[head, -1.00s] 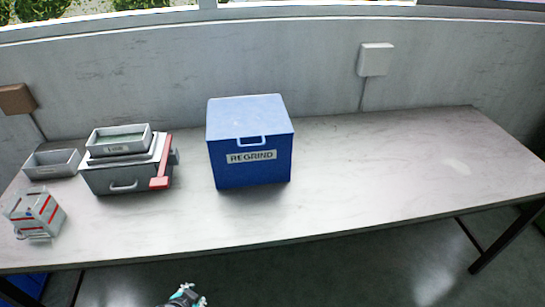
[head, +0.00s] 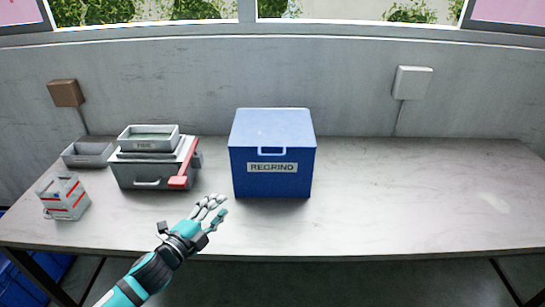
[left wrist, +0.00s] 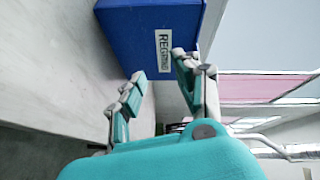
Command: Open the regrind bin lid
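The blue regrind bin (head: 271,180) stands upright on the table, with a white label reading REGRIND on its front. Its lighter blue lid (head: 272,128) is shut, and a handle loop (head: 272,151) hangs at the lid's front edge. My left gripper (head: 216,208) is in front of the bin and to its left, apart from it, above the table's front part. Its fingers are spread and empty. In the left wrist view the fingers (left wrist: 158,84) are apart, with the bin (left wrist: 150,35) beyond them, turned sideways. My right gripper is not in view.
Left of the bin stands a grey box (head: 140,173) with a red lever (head: 184,165) and a tray (head: 148,134) on top. A grey tray (head: 87,155) and a red-striped container (head: 63,198) are further left. The table (head: 420,200) is clear on the right.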

